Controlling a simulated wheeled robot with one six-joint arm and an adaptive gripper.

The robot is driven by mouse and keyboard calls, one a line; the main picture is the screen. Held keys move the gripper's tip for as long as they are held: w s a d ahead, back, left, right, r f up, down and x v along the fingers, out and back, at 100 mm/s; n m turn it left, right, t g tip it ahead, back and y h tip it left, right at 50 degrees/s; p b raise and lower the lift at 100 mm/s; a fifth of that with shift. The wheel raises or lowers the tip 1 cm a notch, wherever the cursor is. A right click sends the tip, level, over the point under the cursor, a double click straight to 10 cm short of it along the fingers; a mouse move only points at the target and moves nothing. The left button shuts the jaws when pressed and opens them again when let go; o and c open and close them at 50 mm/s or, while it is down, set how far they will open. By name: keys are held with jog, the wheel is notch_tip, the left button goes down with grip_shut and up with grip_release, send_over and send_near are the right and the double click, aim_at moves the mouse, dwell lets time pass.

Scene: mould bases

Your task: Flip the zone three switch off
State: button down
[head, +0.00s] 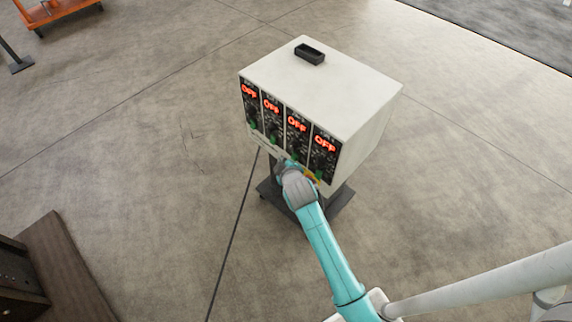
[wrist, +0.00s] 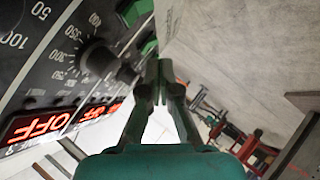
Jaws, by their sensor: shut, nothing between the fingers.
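A white control box (head: 350,85) stands in the head view with several dark panels side by side on its front. Each panel has a red display reading OFF, a dark knob and a green switch low down. The third panel from the left has its display (head: 297,124) lit OFF; its zone label is too small to read. My gripper (head: 287,166) is at the lower front edge of the box, partly hidden by my wrist. In the wrist view my gripper (wrist: 159,72) is shut and empty, its tips close to a green switch (wrist: 149,45) and a black knob (wrist: 98,58). Contact cannot be told.
The box stands on a dark wheeled base (head: 338,198). A small black tray (head: 309,54) sits on its top. An orange cart (head: 58,12) is far off at top left, and a dark cabinet (head: 18,275) is at lower left. The floor around the box is clear.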

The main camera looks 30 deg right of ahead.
jog(key=s+a+r, duration=0.3)
jog(key=s, duration=0.5)
jog(key=shift+a, duration=0.1)
dwell(0.3)
jog(key=s+a+m+t+y, duration=0.2)
jog(key=s+a, duration=0.1)
jog(key=s, duration=1.7)
jog(key=s+r+m+t, duration=0.1)
jog(key=s+r+m, duration=0.1)
jog(key=s+r, duration=0.4)
jog(key=s+a+r+m+y, duration=0.1)
jog(key=s+r+m, duration=0.1)
jog(key=s+r, duration=0.4)
jog(key=s, duration=0.5)
jog(key=shift+a+m+t, duration=0.15)
jog(key=shift+m+t, duration=0.25)
jog(key=shift+s, duration=0.1)
